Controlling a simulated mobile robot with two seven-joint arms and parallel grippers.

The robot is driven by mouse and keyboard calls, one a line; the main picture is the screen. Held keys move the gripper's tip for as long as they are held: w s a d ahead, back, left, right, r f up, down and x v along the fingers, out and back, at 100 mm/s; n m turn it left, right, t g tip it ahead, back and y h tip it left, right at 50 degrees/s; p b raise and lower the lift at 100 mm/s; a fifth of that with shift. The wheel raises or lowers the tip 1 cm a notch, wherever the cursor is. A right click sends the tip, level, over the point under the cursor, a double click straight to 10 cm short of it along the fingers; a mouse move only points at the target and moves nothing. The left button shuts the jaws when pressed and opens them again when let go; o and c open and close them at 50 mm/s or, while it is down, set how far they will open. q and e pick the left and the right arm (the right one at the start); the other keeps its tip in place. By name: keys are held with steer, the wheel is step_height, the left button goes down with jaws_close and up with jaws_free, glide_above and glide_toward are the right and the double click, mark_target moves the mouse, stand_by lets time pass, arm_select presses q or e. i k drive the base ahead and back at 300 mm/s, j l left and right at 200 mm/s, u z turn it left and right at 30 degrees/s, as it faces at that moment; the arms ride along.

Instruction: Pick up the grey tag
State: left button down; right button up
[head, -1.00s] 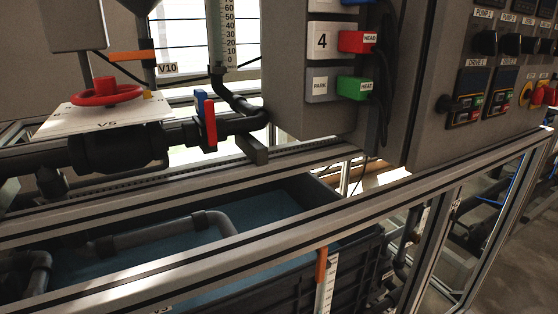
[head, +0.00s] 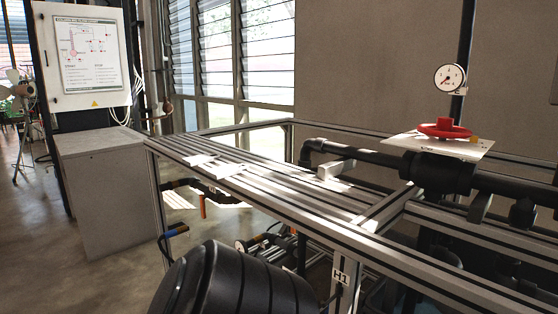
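I cannot make out a grey tag anywhere in the head view. Neither of my grippers is in view. A red handwheel valve (head: 444,128) sits on a white plate (head: 425,146) at the right, above a black pipe (head: 372,156). A small label reading H1 (head: 340,276) is on the metal frame near the bottom centre.
A long aluminium-profile frame (head: 262,185) runs across the middle, with bright patches on its top. A black ribbed rounded body (head: 235,285) fills the bottom centre. A round gauge (head: 450,78) is at the right. A grey cabinet (head: 105,190) stands left, with open floor (head: 40,260) around it.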

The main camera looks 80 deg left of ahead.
mark_target(223, 172)
steer(key=k+u, duration=0.1)
steer(key=u, duration=0.6)
steer(key=k+j+u, duration=0.1)
steer(key=u, duration=0.25)
steer(key=j+u, duration=0.2)
steer(key=u, duration=1.25)
